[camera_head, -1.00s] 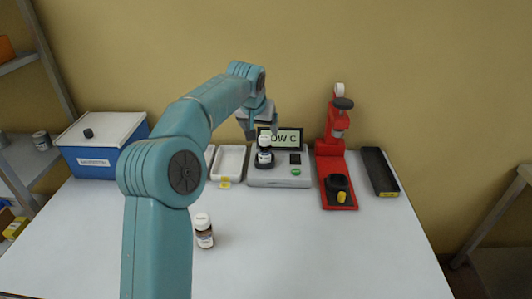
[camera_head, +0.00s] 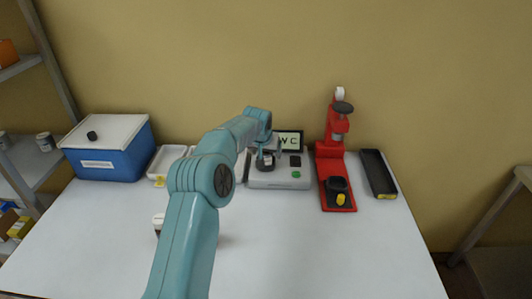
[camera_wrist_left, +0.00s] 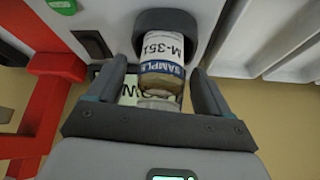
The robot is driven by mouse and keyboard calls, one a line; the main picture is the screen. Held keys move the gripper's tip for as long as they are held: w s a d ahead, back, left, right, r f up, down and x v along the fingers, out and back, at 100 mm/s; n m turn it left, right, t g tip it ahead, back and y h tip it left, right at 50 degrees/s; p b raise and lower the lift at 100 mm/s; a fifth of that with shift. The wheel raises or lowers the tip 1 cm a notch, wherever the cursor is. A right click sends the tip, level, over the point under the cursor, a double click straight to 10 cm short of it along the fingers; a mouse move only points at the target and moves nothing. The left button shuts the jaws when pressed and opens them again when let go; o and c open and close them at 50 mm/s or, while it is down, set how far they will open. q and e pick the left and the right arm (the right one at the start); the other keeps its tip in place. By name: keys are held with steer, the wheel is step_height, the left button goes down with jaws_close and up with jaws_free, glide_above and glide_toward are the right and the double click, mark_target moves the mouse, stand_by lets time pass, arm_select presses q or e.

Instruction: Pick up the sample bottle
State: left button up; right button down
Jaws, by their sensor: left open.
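The sample bottle (camera_wrist_left: 168,45) has a white label reading "SAMPLE" and "M-351", brown glass and a pale cap. In the wrist view its base end is at the black ring holder (camera_wrist_left: 150,20). My left gripper (camera_wrist_left: 158,85) is open, with one finger on each side of the bottle; firm contact does not show. In the head view my left gripper (camera_head: 268,147) is over the holder on the grey analyser (camera_head: 302,182) and hides most of the bottle. My right gripper is not in view.
A second white-capped bottle (camera_head: 158,220) stands on the table, partly behind my arm. A red press (camera_head: 330,150) and a black tray (camera_head: 378,172) are right of the analyser. A white tray (camera_head: 163,162) and a blue box (camera_head: 105,165) are left. The front right tabletop is clear.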

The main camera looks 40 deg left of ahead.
arm_select(q)
steer(key=shift+s+r, duration=0.1)
steer(key=shift+s, duration=0.05)
steer(key=shift+c, duration=0.6)
steer(key=c, duration=1)
steer(key=shift+c, duration=0.5)
steer(key=shift+r, duration=0.1)
